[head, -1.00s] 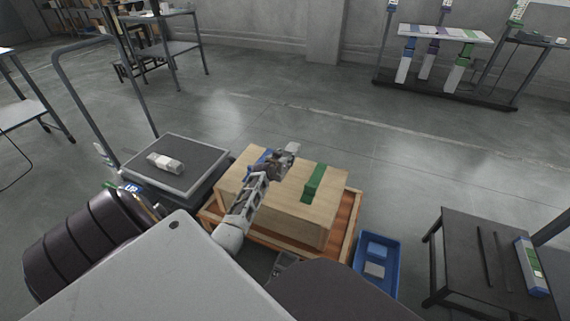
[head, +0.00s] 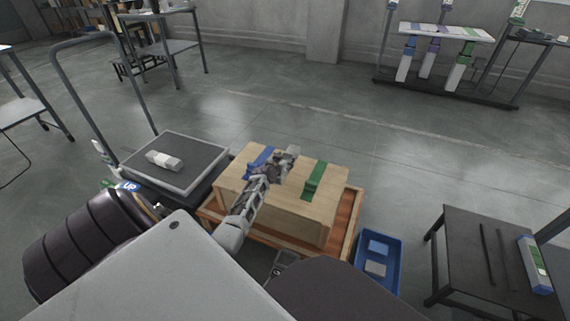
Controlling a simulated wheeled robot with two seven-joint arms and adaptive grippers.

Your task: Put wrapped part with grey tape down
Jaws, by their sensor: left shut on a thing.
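My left gripper (head: 272,168) is over the top of a large wooden box (head: 275,200), between its blue and green bands. It is shut on a small pale grey wrapped part (head: 290,152) near the box's far edge. The gripper hides some of the part, and I cannot tell whether the part touches the box top. Another white wrapped piece (head: 164,161) lies on the dark-topped cart at left. A grey piece beside my body below the box may be my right gripper (head: 285,262); its fingers are not clear.
The box sits in an orange-brown wooden tray (head: 352,225). The cart (head: 205,160) with a tall handle stands at left. A blue bin (head: 396,245) with small items is right of the tray. A dark table (head: 462,250) stands at far right. Open floor lies beyond.

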